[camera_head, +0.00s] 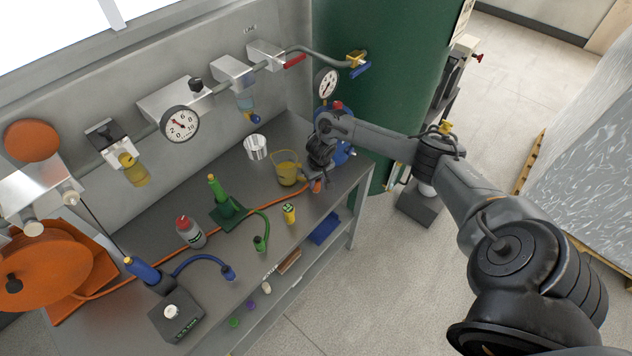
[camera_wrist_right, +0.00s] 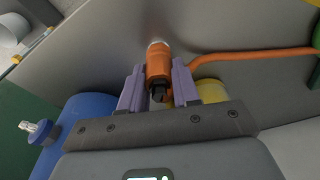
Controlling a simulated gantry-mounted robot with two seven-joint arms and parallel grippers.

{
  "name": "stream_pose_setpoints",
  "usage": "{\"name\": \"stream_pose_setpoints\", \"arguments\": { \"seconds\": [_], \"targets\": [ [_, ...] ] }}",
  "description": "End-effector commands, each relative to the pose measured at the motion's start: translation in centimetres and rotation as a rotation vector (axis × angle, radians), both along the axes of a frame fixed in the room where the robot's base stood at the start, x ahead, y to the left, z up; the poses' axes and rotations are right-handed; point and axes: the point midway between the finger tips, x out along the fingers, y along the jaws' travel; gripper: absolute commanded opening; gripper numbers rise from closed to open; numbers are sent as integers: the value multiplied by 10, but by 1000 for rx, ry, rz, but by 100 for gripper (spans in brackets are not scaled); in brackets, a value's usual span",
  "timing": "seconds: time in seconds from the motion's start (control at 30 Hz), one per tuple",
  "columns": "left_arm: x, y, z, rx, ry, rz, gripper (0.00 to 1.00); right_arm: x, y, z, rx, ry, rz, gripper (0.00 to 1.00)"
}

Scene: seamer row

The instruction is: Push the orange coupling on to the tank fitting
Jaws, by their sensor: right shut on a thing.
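My right gripper (camera_head: 317,178) is at the bench's right end, beside the blue tank (camera_head: 343,153). In the wrist view its two purple fingers (camera_wrist_right: 158,88) are shut on the orange coupling (camera_wrist_right: 158,64), one on each side. The coupling has a dark end towards the camera and a pale metal end away from it. A little of the coupling (camera_head: 316,187) shows below the gripper in the head view. The tank fitting (camera_wrist_right: 34,127) is a small metal nozzle on the blue tank (camera_wrist_right: 82,118), left of the coupling and apart from it. My left gripper is out of view.
The orange hose (camera_wrist_right: 250,53) runs from the coupling along the bench to the orange reel (camera_head: 45,272). A yellow jug (camera_head: 287,170) and a metal cup (camera_head: 255,147) stand close by. A green tank (camera_head: 390,60) rises behind. Free floor (camera_head: 330,290) lies in front.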

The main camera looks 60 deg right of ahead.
Motion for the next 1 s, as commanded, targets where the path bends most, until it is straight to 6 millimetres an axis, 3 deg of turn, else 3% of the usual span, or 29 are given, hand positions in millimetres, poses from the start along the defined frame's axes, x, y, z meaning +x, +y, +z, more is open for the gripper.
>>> {"name": "stream_pose_setpoints", "arguments": {
  "seconds": [0.27, 0.47, 1.0],
  "targets": [
    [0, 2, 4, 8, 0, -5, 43, 1, 0, 16, 0, -4, 1, 4],
    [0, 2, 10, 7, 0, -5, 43, 1, 0, 43, 0, -4, 0, 4],
    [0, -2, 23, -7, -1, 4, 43, -88, -26, 94, -6, 5, 2, 4]
  ]
}}
